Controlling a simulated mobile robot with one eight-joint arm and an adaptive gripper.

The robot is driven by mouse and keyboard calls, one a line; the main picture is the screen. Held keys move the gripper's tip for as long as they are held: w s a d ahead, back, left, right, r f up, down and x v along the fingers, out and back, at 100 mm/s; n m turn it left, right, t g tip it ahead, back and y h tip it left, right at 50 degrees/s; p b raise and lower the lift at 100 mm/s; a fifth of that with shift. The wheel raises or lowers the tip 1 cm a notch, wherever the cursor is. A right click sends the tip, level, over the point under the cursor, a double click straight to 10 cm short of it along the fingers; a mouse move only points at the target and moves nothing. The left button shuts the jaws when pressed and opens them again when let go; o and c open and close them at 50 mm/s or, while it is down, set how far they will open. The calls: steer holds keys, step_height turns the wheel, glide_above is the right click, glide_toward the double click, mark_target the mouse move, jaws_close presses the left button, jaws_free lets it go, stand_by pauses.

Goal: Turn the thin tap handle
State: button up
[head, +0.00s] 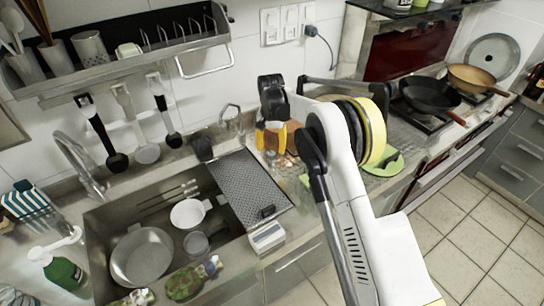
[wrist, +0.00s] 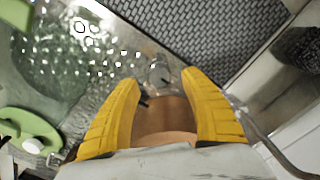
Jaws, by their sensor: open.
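A curved grey metal tap (head: 78,160) stands at the left back of the sink. A second small thin metal fitting (head: 230,113) with a bent loop rises behind the right end of the sink, by the wall; I cannot tell for sure which part is the thin tap handle. My gripper (head: 271,137) is over the counter to the right of that fitting. In the wrist view its yellow fingers (wrist: 160,88) are spread with a gap between them and grip nothing. A thin bent metal rod (wrist: 268,140) passes beside the right finger; it may be part of the fitting.
A brown round-edged object (wrist: 165,122) and a small clear item (wrist: 158,74) show between the fingers, below them. A perforated grey tray (head: 248,188) covers the sink's right part. A dish rack (head: 130,62) with hanging utensils is on the wall. A green board (head: 388,163) lies right.

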mark_target(271, 153)
steer(key=shift+f+b, duration=0.35)
steer(key=shift+f, duration=1.25)
jaws_close()
steer(key=shift+n, duration=0.4)
steer(key=n, duration=0.3)
steer(key=shift+n+p, duration=0.3)
steer(key=shift+n, duration=2.1)
